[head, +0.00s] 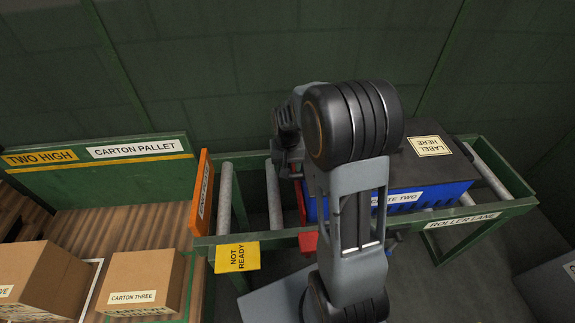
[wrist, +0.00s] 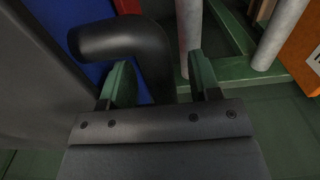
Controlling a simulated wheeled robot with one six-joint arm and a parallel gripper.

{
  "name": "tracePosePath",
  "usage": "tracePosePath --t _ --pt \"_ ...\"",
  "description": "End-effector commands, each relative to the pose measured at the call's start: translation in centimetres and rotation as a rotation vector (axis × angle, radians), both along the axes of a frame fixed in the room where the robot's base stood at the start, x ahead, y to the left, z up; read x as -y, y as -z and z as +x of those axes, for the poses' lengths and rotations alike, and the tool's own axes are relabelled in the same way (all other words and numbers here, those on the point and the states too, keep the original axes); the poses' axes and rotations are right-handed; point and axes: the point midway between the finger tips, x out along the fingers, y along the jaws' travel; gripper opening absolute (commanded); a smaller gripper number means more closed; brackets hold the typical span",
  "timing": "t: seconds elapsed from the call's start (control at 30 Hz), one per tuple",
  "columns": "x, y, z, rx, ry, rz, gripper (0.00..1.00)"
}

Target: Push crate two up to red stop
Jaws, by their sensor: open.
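Crate two (head: 452,192) is blue with a dark top and sits on the right part of the roller lane (head: 462,219). Its blue side also shows at the upper left of the wrist view (wrist: 88,72). The red stop (head: 309,242) shows in part beside the arm, near the crate's left end; some red also shows at the top of the wrist view (wrist: 127,5). The arm hides whether crate and stop touch. My gripper (wrist: 160,65) is open, its green fingers apart. A dark bent bar (wrist: 150,50) reaches between them; I cannot tell whether they touch it.
An orange end board (head: 201,192) stands at the lane's left end, with bare rollers (head: 274,195) right of it. A yellow "NOT READY" tag (head: 237,257) hangs on the front rail. A carton pallet with cartons (head: 145,280) is at left.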

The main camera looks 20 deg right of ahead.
Motion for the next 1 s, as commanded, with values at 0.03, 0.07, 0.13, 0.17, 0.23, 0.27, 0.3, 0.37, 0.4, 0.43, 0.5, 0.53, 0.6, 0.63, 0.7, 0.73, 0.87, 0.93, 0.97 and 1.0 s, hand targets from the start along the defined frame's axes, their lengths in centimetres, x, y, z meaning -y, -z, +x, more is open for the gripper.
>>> tracePosePath --t 0.03,0.07,0.13,0.17,0.23,0.27,0.3,0.37,0.4,0.43,0.5,0.53,0.6,0.63,0.7,0.73,0.87,0.93,0.97,1.0 --pt "0.0 -0.2 0.0 0.001 0.000 0.000 0.57" --pt "0.0 -0.5 0.0 0.002 0.000 -0.001 0.57" --pt "0.0 -1.2 0.0 0.002 0.000 -0.001 0.57" --pt "0.0 -1.6 0.1 0.003 0.000 -0.001 0.57" --pt "0.0 -2.9 0.1 0.005 0.000 -0.001 0.57" --pt "0.0 -3.5 0.1 0.005 0.000 -0.001 0.57" --pt "0.0 -4.3 0.1 0.005 0.000 -0.001 0.57" --pt "0.0 -5.6 0.1 0.005 0.000 -0.001 0.57" --pt "0.0 -6.4 0.1 0.006 0.000 -0.001 0.57" --pt "0.0 -7.0 0.1 0.005 0.000 -0.001 0.57" --pt "0.0 -8.4 0.0 0.004 0.000 0.000 0.57" --pt "0.0 -8.9 0.0 0.005 0.000 -0.001 0.57" --pt "0.0 -10.1 0.0 0.004 0.000 0.000 0.57" --pt "0.0 -10.6 0.0 0.004 0.000 0.000 0.57" --pt "0.0 -11.5 0.0 0.004 0.000 0.000 0.57" --pt "0.0 -11.9 0.0 0.003 0.000 -0.001 0.57" --pt "0.0 -13.1 0.0 0.003 0.000 -0.001 0.57" --pt "0.0 -13.5 0.0 0.002 0.000 -0.001 0.57" --pt "0.0 -13.6 0.0 0.002 0.000 -0.001 0.57" --pt "0.0 -13.7 0.0 0.002 0.000 -0.001 0.57"
